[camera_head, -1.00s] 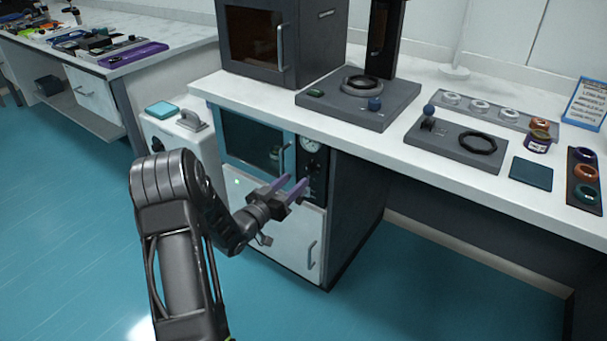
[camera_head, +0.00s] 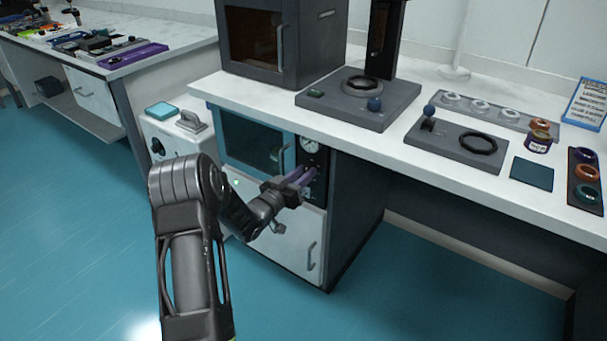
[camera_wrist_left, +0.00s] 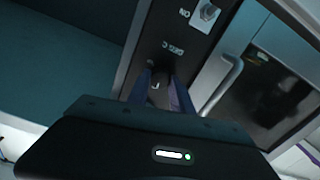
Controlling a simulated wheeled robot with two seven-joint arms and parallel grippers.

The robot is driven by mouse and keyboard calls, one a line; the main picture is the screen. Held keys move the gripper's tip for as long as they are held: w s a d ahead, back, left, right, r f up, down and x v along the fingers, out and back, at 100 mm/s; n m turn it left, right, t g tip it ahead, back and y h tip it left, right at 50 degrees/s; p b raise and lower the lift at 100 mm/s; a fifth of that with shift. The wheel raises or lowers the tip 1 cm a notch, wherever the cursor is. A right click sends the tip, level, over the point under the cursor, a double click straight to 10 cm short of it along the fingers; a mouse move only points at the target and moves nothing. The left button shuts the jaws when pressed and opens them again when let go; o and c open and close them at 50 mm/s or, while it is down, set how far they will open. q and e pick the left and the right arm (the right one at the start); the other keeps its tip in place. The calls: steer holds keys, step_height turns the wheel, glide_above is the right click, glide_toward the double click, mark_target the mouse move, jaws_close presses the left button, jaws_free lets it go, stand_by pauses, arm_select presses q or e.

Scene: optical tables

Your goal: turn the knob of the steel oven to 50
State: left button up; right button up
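The oven (camera_head: 212,124) is built in under the counter, with a glass door, a door handle and a dark control panel (camera_head: 322,160) with a round gauge (camera_head: 310,144). My left gripper (camera_head: 307,175) is at the panel below the gauge, its two purple fingers close together. In the left wrist view the panel (camera_wrist_left: 190,42) shows upside down, with ON and DEG C labels and a switch. The fingers (camera_wrist_left: 162,86) reach to the panel on both sides of a small dark knob (camera_wrist_left: 160,68), mostly hidden between them. The knob's setting cannot be read. My right gripper is not in view.
The white counter (camera_head: 385,143) juts over the oven; a dark cabinet with a brown window (camera_head: 262,38) and a grey stand base (camera_head: 350,105) are on it. A white drawer front with a handle (camera_head: 311,255) is below. The floor in front is clear.

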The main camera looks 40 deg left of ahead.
arm_select(q)
jaws_close()
steer(key=shift+d+f+m+b, duration=0.1)
steer(key=shift+m+b, duration=5.8)
steer(key=shift+b, duration=1.2)
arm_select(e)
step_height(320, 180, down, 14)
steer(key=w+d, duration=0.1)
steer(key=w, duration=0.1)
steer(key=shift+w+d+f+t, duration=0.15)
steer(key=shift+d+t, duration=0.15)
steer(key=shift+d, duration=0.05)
arm_select(q)
steer(key=o, duration=0.6)
jaws_free()
